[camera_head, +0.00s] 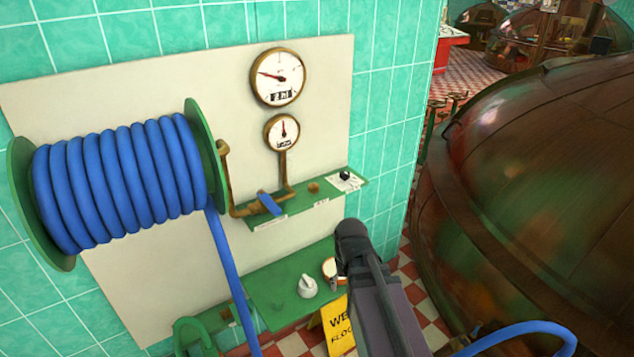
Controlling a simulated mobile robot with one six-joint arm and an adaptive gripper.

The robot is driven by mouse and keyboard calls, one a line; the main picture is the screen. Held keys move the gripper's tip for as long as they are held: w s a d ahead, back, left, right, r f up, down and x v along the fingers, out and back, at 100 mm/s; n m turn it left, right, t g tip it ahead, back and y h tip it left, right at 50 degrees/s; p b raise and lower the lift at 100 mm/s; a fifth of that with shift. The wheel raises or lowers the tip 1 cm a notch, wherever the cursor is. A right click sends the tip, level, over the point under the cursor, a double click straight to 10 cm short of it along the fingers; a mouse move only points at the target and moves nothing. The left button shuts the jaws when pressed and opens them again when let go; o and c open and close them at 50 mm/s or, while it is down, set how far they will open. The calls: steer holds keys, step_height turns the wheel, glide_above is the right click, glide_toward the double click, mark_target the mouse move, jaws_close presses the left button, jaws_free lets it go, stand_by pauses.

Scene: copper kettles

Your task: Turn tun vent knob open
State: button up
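Several controls could be the tun vent knob; their labels are too small to read. A white knob (307,286) stands on the lower green panel (275,298). A small black knob (345,175) sits on a white plate at the right end of the upper green shelf (300,207). A brass knob (313,187) is left of it, and a blue lever (269,203) sits on the brass pipe. My dark arm rises from the bottom, its end right of the white knob and apart from it in the picture. My gripper's fingers cannot be made out clearly.
A blue hose reel (120,180) fills the left, its hose hanging down. Two gauges (277,77) (282,131) are on the white board. A brass-rimmed dial (330,269) is partly behind my arm. A yellow floor sign (338,325) stands below. A large copper kettle (540,190) fills the right.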

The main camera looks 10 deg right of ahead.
mark_target(314, 185)
steer(key=w+a+r+m+p, duration=0.1)
steer(key=w+r+m+p, duration=0.2)
steer(key=w, duration=1)
steer(key=w+a+r+m+p, duration=0.1)
steer(key=w+r+m+p, duration=0.2)
steer(key=w+r+p, duration=0.7)
steer(key=w+a+r+m+p, duration=0.1)
steer(key=w+r+m+p, duration=0.2)
steer(key=w, duration=1.3)
step_height(314, 185, up, 5)
steer(key=p, duration=0.3)
steer(key=shift+f+p, duration=0.2)
steer(key=shift+p, duration=0.2)
steer(key=shift+w+f, duration=0.1)
steer(key=shift+f, duration=0.1)
step_height(314, 185, down, 13)
steer(key=b, duration=1.3)
steer(key=shift+f+b, duration=0.2)
steer(key=shift+b, duration=0.2)
steer(key=c, duration=1.1)
